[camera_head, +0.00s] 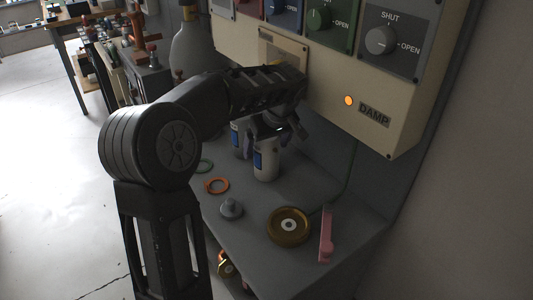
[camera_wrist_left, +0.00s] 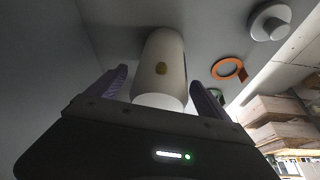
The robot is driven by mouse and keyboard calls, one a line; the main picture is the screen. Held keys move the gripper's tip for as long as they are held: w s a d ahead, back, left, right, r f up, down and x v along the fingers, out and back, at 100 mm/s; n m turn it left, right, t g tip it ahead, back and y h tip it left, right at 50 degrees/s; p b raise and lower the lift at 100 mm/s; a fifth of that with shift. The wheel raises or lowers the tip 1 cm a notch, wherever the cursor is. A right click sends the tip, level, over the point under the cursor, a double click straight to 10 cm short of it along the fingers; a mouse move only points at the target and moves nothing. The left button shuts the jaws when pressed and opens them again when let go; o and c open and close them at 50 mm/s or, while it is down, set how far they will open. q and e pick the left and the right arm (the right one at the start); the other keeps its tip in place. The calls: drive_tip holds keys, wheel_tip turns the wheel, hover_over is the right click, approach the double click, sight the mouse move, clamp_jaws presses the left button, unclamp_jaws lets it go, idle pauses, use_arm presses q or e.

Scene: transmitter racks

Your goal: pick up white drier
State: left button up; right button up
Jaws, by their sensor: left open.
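Two white canisters with blue labels stand upright on the grey shelf, a front one (camera_head: 266,163) and one behind it to the left (camera_head: 238,139). They are the likeliest white driers. My left gripper (camera_head: 287,128) is at the top of the front canister and hides part of it. The fingers are open, with a gap visible on the left side; contact on the right is unclear. My right gripper is not seen.
An orange ring (camera_head: 216,185), a grey knob-like piece (camera_head: 231,208), a brass wheel (camera_head: 289,226) and a pink bar (camera_head: 326,235) lie on the shelf. A beige control panel (camera_head: 330,95) overhangs close to my left arm. A grey flask-like vessel (camera_head: 193,55) stands behind.

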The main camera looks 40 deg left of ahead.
use_arm(q)
drive_tip(key=shift+x, duration=1.55)
drive_tip(key=c, duration=1.9)
clamp_jaws()
drive_tip(key=shift+r, duration=0.3)
